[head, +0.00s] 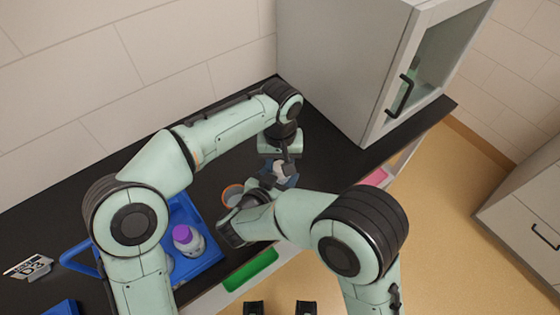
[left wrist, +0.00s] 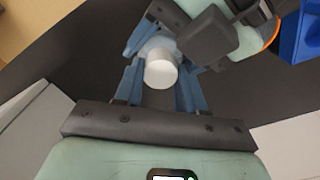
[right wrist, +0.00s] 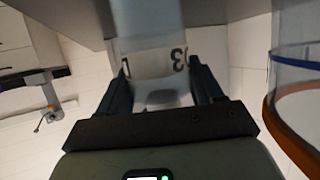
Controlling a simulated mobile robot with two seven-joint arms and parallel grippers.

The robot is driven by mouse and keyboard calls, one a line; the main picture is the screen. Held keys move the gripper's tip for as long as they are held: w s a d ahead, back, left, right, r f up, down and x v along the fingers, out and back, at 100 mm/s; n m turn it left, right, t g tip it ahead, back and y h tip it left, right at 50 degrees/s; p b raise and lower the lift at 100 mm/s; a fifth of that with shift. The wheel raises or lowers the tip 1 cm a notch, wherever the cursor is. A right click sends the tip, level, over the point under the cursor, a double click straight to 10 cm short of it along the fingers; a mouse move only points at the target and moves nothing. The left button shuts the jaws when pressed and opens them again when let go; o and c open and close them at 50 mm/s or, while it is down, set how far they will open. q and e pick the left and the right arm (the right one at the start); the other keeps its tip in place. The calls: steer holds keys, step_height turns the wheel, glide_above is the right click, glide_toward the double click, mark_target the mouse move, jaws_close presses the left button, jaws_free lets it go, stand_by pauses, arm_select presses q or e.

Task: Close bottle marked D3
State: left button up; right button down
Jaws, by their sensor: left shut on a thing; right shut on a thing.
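A small bottle (head: 281,171) with a white cap is held between my two grippers above the black counter, mostly hidden by them in the head view. In the left wrist view the round white cap (left wrist: 160,71) lies between the blue fingers of my left gripper (left wrist: 158,60), which is shut on it. My right gripper (right wrist: 158,75) is shut on the bottle body; its label (right wrist: 155,62) shows dark characters, partly covered, that look like the end of "D3". In the head view my right gripper reaches in beside the left one. I cannot tell how far the cap is seated.
A blue tray (head: 203,262) holds a white bottle with a purple cap (head: 184,238). A grey cabinet (head: 345,60) stands at the back right. A small sign (head: 30,267) is on the counter at the left.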

arm_select(q)
steer(key=m, duration=0.6)
steer(key=shift+m, duration=0.4)
steer(key=m, duration=0.6)
steer(key=shift+m, duration=0.4)
steer(key=o, duration=1.2)
steer(key=shift+c, duration=0.2)
steer(key=shift+r, duration=2.2)
steer(key=shift+c, duration=0.3)
